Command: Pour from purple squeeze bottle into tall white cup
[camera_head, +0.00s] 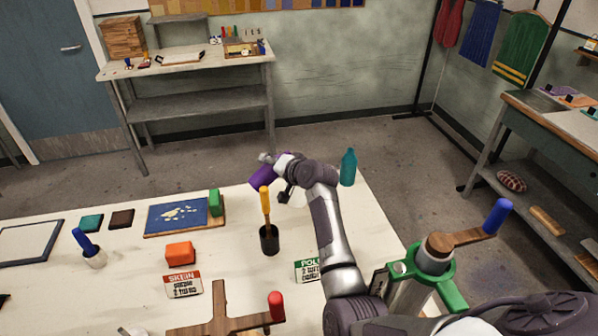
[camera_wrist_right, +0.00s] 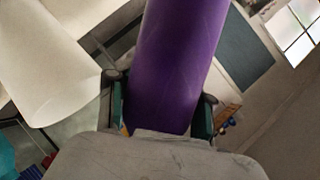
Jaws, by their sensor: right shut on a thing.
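The purple squeeze bottle (camera_head: 262,178) is tilted over the far edge of the white table. My right gripper (camera_head: 276,172) is shut on it. In the right wrist view the purple bottle (camera_wrist_right: 175,65) fills the space between the two fingers (camera_wrist_right: 160,105). The tall white cup (camera_wrist_right: 45,65) shows in the wrist view as a large white cylinder left of the bottle, apart from it there. In the head view the gripper and forearm mostly hide it. The bottle's nozzle is not clear, and I see no liquid. My left gripper is not in view.
A teal bottle (camera_head: 348,168) stands just right of my right arm. A black cup with a yellow-handled tool (camera_head: 268,238) stands in front of the gripper.

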